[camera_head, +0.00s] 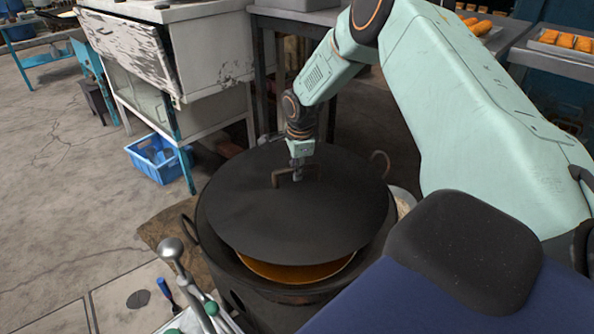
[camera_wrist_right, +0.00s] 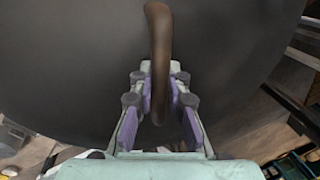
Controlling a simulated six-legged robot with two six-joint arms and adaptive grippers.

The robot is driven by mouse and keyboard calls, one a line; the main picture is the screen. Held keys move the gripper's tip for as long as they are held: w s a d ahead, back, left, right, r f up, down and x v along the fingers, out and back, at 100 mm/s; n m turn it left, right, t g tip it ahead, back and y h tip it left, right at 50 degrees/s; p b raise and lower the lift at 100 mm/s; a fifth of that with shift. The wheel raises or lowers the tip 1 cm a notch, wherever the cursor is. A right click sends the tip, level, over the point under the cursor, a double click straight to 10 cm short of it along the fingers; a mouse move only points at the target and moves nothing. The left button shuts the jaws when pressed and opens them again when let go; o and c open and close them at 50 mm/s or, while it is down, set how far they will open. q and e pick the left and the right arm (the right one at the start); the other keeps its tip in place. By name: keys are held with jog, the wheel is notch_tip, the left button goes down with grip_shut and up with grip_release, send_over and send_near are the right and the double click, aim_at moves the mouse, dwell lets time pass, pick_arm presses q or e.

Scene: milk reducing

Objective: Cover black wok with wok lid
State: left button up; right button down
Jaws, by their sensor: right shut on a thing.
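The dark round wok lid (camera_head: 300,218) lies over most of the wok's opening, shifted toward the far side, so a crescent at the near side is uncovered. I cannot tell whether it rests on the rim or hangs just above it. My right gripper (camera_head: 297,174) is shut on the lid's handle (camera_head: 277,178). In the right wrist view the handle (camera_wrist_right: 158,60) passes between the fingers (camera_wrist_right: 160,100). My left gripper is not in view.
A worn white cabinet (camera_head: 205,60) and a blue crate (camera_head: 158,158) are at the left. A metal table (camera_head: 270,40) stands behind the wok. Trays of orange food (camera_head: 565,42) are at the upper right. A ladle-like metal knob (camera_head: 172,248) is near the wok's front left.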

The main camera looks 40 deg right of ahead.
aim_at(296, 183)
jog(key=shift+w+a+f+b, duration=0.1)
jog(key=shift+a+f+b, duration=0.1)
jog(key=shift+f+b, duration=0.85)
jog(key=shift+d+f+b, duration=0.2)
jog(key=shift+f+b, duration=0.75)
jog(key=shift+b, duration=0.25)
jog(key=shift+a+f+b, duration=0.15)
jog(key=shift+f+b, duration=0.15)
jog(key=shift+f, duration=0.6)
jog(key=shift+f+b, duration=0.5)
jog(key=shift+f, duration=1)
jog(key=shift+f, duration=0.15)
jog(key=c, duration=1.3)
grip_release()
jog(key=shift+o, duration=0.4)
jog(key=shift+f, duration=0.15)
jog(key=r, duration=0.4)
jog(key=s+r, duration=0.1)
jog(key=r, duration=0.3)
jog(key=s+a+r, duration=0.1)
jog(key=r, duration=0.3)
jog(key=shift+s, duration=0.15)
